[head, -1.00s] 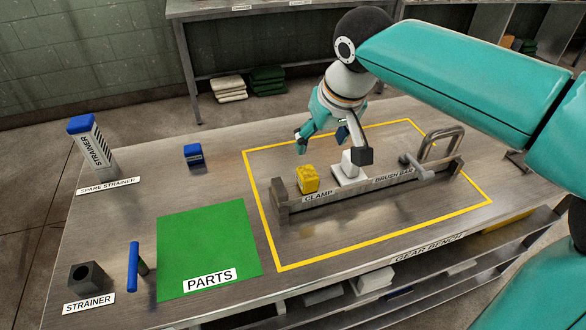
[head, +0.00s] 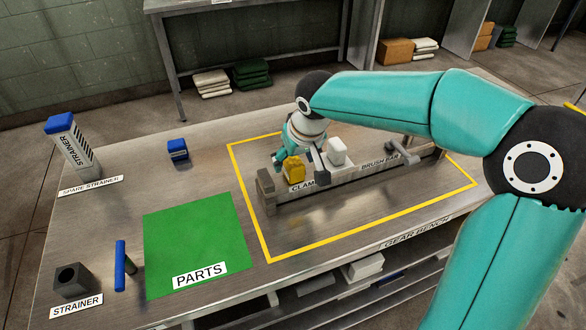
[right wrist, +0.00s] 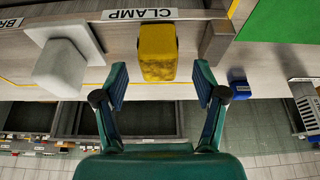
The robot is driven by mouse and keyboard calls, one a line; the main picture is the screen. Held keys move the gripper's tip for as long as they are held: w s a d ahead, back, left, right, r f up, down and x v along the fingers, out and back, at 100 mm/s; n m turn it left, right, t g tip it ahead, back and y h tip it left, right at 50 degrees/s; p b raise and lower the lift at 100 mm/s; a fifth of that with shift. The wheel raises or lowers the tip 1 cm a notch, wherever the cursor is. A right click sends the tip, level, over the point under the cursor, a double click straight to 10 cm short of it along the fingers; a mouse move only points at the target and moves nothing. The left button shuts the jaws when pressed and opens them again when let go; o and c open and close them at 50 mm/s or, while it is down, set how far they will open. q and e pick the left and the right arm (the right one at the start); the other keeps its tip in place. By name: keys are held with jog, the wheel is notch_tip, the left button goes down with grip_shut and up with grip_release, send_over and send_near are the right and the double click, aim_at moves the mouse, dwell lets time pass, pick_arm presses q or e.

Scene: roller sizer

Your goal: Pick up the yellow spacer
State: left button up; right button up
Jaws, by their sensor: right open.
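The yellow spacer (head: 293,169) sits at the clamp end of the grey fixture (head: 350,182) on the bench. In the right wrist view the yellow spacer (right wrist: 157,52) lies just ahead of the fingertips, roughly midway between them. My right gripper (head: 300,163) is right at the spacer in the head view, partly hidden behind it. In the right wrist view my right gripper (right wrist: 161,85) is open, with no visible contact on the spacer. My left gripper does not show.
A white block (head: 336,151) stands close beside the spacer. A grey end block (head: 265,186) is on its other side. The green parts mat (head: 197,240) is bare.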

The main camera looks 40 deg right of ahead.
aim_at(294, 162)
jog(key=x, duration=0.3)
jog(key=shift+d+f, duration=0.1)
jog(key=shift+f, duration=0.2)
jog(key=c, duration=1.2)
jog(key=shift+r, duration=0.1)
jog(key=shift+c, duration=0.2)
